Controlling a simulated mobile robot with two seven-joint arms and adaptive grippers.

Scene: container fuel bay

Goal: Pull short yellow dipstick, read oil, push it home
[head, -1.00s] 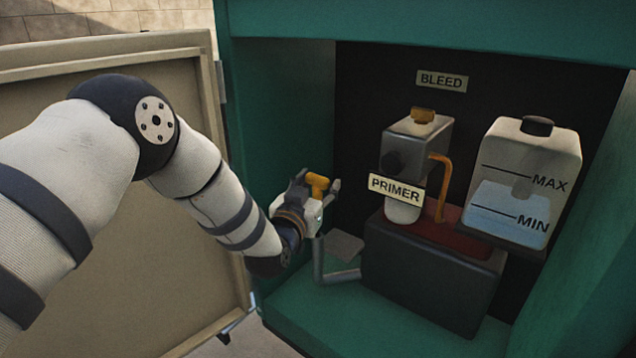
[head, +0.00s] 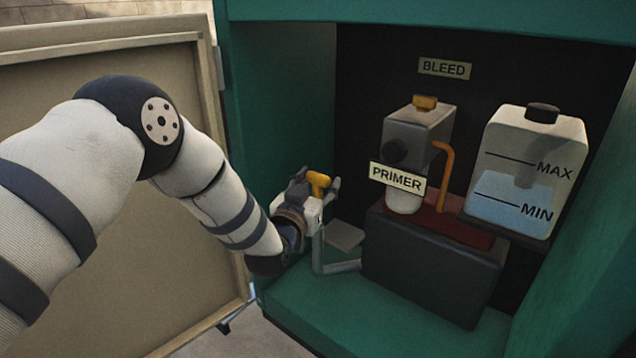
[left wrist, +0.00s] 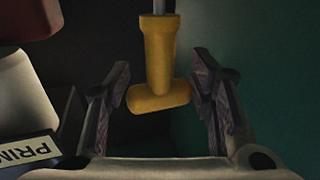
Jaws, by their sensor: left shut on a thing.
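The yellow dipstick has a T-shaped handle (head: 318,181), which stands upright at the left of the green bay. In the left wrist view the handle (left wrist: 159,60) sits between the two fingers, with a grey stem running out past the top edge. My left gripper (head: 314,190) is shut on this handle. A grey bent tube (head: 319,250) rises from the dark block (head: 430,270) to just below the gripper. The gripper hides the join between stem and tube, so I cannot tell how far in the dipstick sits. My right gripper is out of view.
The primer unit (head: 415,135) with its label (head: 397,180) and orange pipe (head: 444,170) stands on the block. A tank (head: 530,160) marked MAX and MIN is at right. The open door (head: 110,290) is at left. The bay floor (head: 330,310) in front is clear.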

